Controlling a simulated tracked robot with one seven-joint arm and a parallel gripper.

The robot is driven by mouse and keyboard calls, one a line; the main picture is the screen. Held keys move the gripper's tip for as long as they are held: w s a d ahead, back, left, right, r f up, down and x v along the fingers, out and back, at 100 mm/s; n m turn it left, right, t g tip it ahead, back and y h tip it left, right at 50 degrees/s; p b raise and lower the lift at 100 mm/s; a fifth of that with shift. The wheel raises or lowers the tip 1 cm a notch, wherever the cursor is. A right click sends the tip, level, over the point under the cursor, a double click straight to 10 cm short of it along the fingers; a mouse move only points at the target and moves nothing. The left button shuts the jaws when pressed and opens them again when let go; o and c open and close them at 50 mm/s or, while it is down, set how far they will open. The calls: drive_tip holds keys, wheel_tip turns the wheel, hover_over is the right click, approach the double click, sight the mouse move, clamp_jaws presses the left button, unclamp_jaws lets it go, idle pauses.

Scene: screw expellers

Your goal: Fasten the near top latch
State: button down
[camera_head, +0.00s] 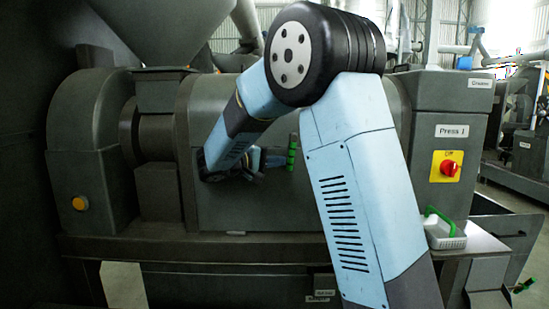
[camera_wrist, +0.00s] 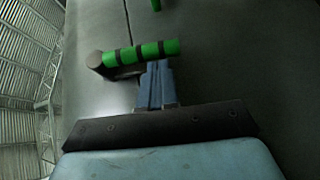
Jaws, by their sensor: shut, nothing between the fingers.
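My gripper (camera_wrist: 157,68) is shut and empty. Its blue fingertips are right at the lower side of the handle's right half; I cannot tell whether they touch it. In the head view a green handle (camera_head: 292,152) stands upright on the housing, just right of my gripper (camera_head: 262,160). A second green piece (camera_wrist: 156,4) is cut off at the top of the wrist view. My arm hides part of the housing.
The dark press body (camera_head: 240,205) fills the middle, with a hopper (camera_head: 160,30) above.

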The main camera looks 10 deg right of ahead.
drive_tip(key=shift+s+d+f, duration=0.15)
drive_tip(key=shift+d+f, duration=0.2)
drive_tip(key=shift+d, duration=0.35)
idle(0.3)
drive_tip(key=s+a, duration=0.1)
drive_tip(key=a, duration=1.2)
drive_tip(key=shift+s+a+f, duration=0.15)
drive_tip(key=shift+s+a, duration=0.05)
drive_tip(key=shift+s, duration=0.15)
